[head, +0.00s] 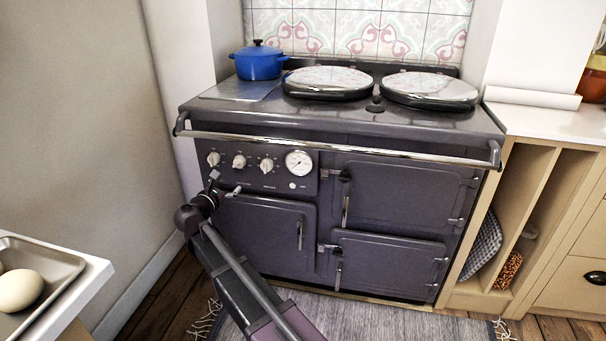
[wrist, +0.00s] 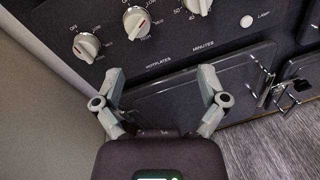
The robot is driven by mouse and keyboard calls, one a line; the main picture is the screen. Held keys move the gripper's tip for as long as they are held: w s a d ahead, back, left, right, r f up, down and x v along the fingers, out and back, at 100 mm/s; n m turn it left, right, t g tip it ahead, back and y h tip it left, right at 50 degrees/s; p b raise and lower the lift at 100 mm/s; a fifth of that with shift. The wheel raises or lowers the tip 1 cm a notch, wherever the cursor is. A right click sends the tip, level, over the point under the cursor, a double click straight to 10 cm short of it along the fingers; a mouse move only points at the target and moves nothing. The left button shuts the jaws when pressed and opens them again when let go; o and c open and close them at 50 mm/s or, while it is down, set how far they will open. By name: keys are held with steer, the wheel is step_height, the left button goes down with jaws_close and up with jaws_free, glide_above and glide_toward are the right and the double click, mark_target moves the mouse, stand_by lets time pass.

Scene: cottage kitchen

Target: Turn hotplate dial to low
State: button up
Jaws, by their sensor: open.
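The hotplate dial (wrist: 137,22) is the middle white knob on the stove's dark control panel, with "HOTPLATES" printed below it in the wrist view. The fingertips are below the row of dials, apart from the hotplate dial. In the head view my gripper (head: 226,183) is just under the left part of the panel.
A similar dial (wrist: 87,47) sits to the left and a minutes dial (wrist: 200,6) to the right. A round gauge (head: 299,162) is further right. A chrome rail (head: 330,145) runs above the panel. A wall (head: 100,120) stands left; a tray (head: 62,272) with an egg is nearer.

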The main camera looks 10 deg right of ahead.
steer(key=s+d+r+m+g+p, duration=0.2)
steer(key=s+d+m+g+p, duration=0.1)
steer(key=d, duration=0.4)
steer(key=s+d+r+m+g+p, duration=0.2)
steer(key=s+d+m+g+p, duration=0.1)
steer(key=d+m+p, duration=0.3)
steer(key=s+d+r+m+g+p, duration=0.2)
steer(key=d+m+p, duration=0.3)
steer(key=d+p, duration=0.3)
steer(key=shift+s+d+r+g, duration=0.4)
steer(key=shift+s+d+g, duration=0.25)
steer(key=shift+s, duration=0.25)
steer(key=s+d+f+m+g+y, duration=0.3)
steer(key=s+d+m+y, duration=0.1)
steer(key=s+m, duration=0.4)
steer(key=s+d+f+m+g+y, duration=0.3)
steer(key=s+d+m+y, duration=0.15)
steer(key=s, duration=0.65)
step_height(320, 180, up, 19)
steer(key=p, duration=1.9)
steer(key=shift+w+a+f+m+h, duration=0.15)
steer(key=shift+w+a+m+h, duration=0.2)
steer(key=shift+a+h, duration=0.1)
